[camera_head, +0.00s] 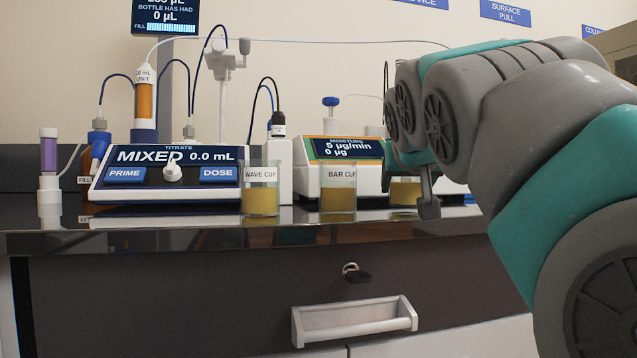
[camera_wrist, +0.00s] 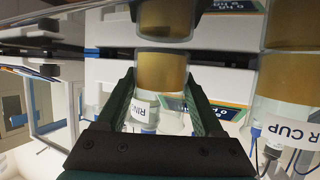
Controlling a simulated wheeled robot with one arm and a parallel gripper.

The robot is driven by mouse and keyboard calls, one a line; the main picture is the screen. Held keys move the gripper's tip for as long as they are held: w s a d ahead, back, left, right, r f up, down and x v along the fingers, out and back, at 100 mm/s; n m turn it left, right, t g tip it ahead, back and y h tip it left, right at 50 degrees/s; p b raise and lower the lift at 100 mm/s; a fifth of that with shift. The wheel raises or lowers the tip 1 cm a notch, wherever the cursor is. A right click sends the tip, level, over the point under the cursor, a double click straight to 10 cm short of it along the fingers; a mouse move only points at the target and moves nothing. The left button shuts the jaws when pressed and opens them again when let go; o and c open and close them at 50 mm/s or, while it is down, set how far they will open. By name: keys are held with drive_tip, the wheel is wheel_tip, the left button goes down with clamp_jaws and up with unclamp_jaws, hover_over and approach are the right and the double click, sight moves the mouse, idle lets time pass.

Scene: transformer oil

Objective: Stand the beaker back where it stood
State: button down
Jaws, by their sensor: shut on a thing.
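A clear beaker with amber liquid, its label partly reading "RIN", sits between the two dark fingers of my gripper (camera_wrist: 161,84) in the wrist view, where the beaker (camera_wrist: 160,70) appears base up. My gripper is shut on it. In the head view this beaker (camera_head: 404,191) shows only partly behind my gripper (camera_head: 428,198), in front of the moisture unit. It is upright at or very close to the glossy bench top; I cannot tell whether its base touches.
The bar cup (camera_head: 338,198) stands just left of the held beaker, also close beside it in the wrist view (camera_wrist: 288,85). The wave cup (camera_head: 260,198) stands further left. The titrator (camera_head: 170,174) and moisture unit (camera_head: 312,178) stand behind. The front bench edge (camera_head: 200,240) is clear.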

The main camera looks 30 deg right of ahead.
sight(409, 182)
drive_tip(key=shift+f, duration=0.3)
unclamp_jaws()
idle(0.4)
drive_tip(key=p+v, duration=0.1)
drive_tip(key=v, duration=0.6)
drive_tip(key=shift+a+r, duration=0.1)
drive_tip(key=shift+s+a, duration=0.15)
drive_tip(key=shift+s, duration=0.1)
